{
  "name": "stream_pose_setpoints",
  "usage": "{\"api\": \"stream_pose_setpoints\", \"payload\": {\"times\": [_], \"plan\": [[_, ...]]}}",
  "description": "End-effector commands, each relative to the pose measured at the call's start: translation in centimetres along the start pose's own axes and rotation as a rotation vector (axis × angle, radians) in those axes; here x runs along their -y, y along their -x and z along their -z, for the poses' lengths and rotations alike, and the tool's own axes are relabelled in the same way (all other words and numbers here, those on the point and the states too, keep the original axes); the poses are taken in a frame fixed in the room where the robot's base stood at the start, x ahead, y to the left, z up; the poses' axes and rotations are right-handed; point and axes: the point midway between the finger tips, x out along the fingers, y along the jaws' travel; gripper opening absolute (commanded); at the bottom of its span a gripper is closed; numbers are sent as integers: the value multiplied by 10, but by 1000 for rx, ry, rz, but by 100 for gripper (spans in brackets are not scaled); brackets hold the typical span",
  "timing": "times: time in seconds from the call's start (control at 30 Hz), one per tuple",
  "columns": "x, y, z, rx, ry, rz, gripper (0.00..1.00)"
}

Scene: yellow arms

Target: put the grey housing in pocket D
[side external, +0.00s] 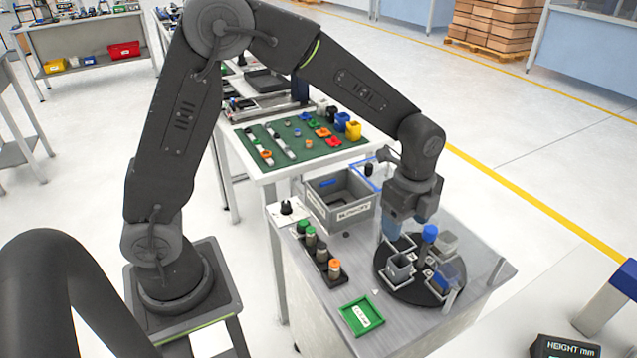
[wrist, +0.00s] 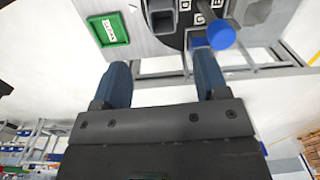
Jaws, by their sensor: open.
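My gripper (side external: 394,226) hangs above the black round plate (side external: 392,288), at its far side. In the wrist view my gripper (wrist: 163,70) has its blue fingers wide apart with nothing between them. A grey open-topped housing (side external: 399,268) sits on the near left part of the plate, and a similar grey box shows in the wrist view (wrist: 162,20). Another grey piece (side external: 446,242) is at the plate's far right. A blue piece (side external: 440,281) is at the near right. The pocket letters are too small to read surely, so I cannot tell which is D.
A blue-topped post (side external: 429,234) rises mid-plate, close to my gripper. A grey bin (side external: 341,203) stands behind left. A black rack with several capped cylinders (side external: 320,252) and a green tray (side external: 362,316) lie left of the plate. Bare metal surrounds the tray.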

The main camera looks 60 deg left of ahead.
Motion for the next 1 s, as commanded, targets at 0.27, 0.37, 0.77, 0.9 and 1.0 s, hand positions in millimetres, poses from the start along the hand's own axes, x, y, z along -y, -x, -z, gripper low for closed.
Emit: {"api": "stream_pose_setpoints", "payload": {"times": [0.27,0.37,0.77,0.9,1.0], "plan": [[-58,89,-37,-71,505,157,68],[-88,112,-50,-118,719,212,68],[-186,139,-82,-343,1394,350,68],[-196,138,-85,-374,1468,357,68],[-196,137,-85,-377,1479,357,68]]}}
